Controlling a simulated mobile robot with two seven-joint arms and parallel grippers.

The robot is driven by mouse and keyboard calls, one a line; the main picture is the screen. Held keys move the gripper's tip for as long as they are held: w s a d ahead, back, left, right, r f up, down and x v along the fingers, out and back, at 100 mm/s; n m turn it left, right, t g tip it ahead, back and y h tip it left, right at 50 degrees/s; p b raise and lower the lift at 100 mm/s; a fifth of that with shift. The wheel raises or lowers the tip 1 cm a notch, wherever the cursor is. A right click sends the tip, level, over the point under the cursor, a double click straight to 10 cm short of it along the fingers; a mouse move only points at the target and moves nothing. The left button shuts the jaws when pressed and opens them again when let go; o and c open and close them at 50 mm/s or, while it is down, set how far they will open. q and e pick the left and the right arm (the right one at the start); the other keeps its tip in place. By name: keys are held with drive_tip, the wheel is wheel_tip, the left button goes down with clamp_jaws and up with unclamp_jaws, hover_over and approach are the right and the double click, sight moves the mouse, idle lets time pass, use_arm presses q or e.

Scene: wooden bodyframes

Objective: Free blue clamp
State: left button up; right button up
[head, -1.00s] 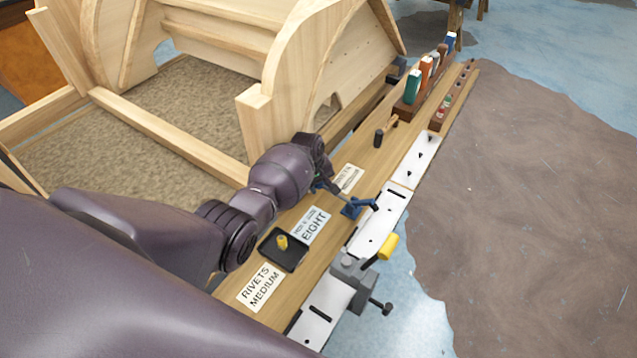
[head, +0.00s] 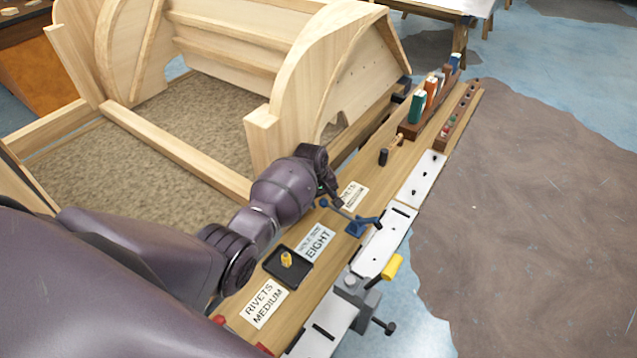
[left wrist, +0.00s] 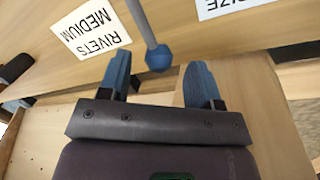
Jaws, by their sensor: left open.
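The blue clamp (head: 362,227) is on the front edge of the wooden workbench. Its grey bar runs left to a blue ball end (head: 324,203). In the left wrist view the ball (left wrist: 158,58) and grey bar (left wrist: 141,20) appear in line with the space between my fingertips. My left gripper (head: 331,190) is beside the ball end, partly hidden by its own wrist in the head view. In the left wrist view its two blue-tipped fingers (left wrist: 159,76) are apart with nothing held. I cannot tell how far the ball is from them. My right gripper is not in view.
A grey vise with a yellow handle (head: 393,267) sits at the bench front. A black tray (head: 287,267) holds a yellow piece. Paper labels (head: 263,303) lie on the bench. A rack with coloured handles (head: 416,107) stands at the far end. Wooden frames (head: 263,140) rise behind.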

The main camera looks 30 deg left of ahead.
use_arm(q)
wheel_tip(320, 180, up, 7)
drive_tip(key=s+p, duration=0.1)
drive_tip(key=shift+a, duration=0.4)
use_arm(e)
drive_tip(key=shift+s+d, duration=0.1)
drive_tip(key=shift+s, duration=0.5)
use_arm(q)
drive_tip(key=shift+s, duration=0.1)
